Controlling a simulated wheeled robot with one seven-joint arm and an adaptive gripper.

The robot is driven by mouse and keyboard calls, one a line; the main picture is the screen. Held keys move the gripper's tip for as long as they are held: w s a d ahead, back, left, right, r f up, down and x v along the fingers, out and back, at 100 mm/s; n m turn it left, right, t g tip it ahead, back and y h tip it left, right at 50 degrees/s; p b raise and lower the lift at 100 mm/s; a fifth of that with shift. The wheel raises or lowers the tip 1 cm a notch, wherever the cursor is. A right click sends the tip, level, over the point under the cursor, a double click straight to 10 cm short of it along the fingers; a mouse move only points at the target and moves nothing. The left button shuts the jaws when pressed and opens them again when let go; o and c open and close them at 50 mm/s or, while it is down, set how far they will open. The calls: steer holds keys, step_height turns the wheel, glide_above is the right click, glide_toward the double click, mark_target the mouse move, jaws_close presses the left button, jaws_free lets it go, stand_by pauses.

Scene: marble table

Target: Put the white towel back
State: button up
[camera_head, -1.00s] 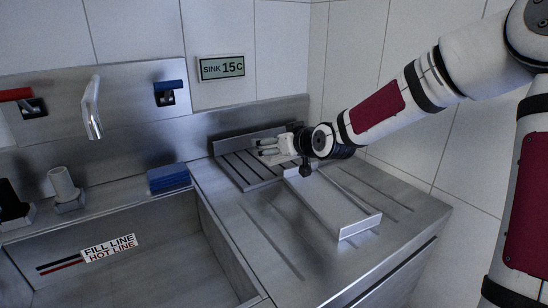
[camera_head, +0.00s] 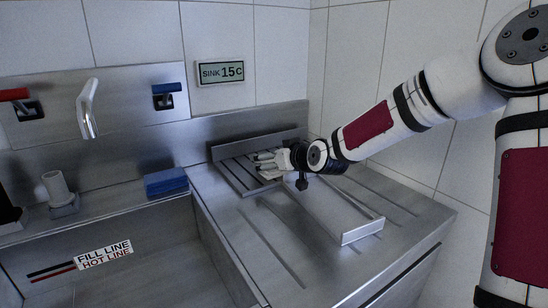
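I cannot make out a white towel in this view. My gripper (camera_head: 263,164) is over the slatted drain rack (camera_head: 238,178) at the back of the steel drainboard, with its fingers pointing left. The pale fingers look spread apart, with no clear object between them. The view is too small to tell whether they touch the rack. The gripper and wrist hide the right part of the rack and the back end of a long metal tray (camera_head: 345,215).
The sink basin (camera_head: 150,262) is at the lower left. A blue block-like item (camera_head: 165,182) lies on its back ledge, with a grey cup-like fitting (camera_head: 59,188) further left. Tiled walls close the back and right. The drainboard's front left (camera_head: 262,240) is clear.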

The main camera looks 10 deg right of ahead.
stand_by(0.3)
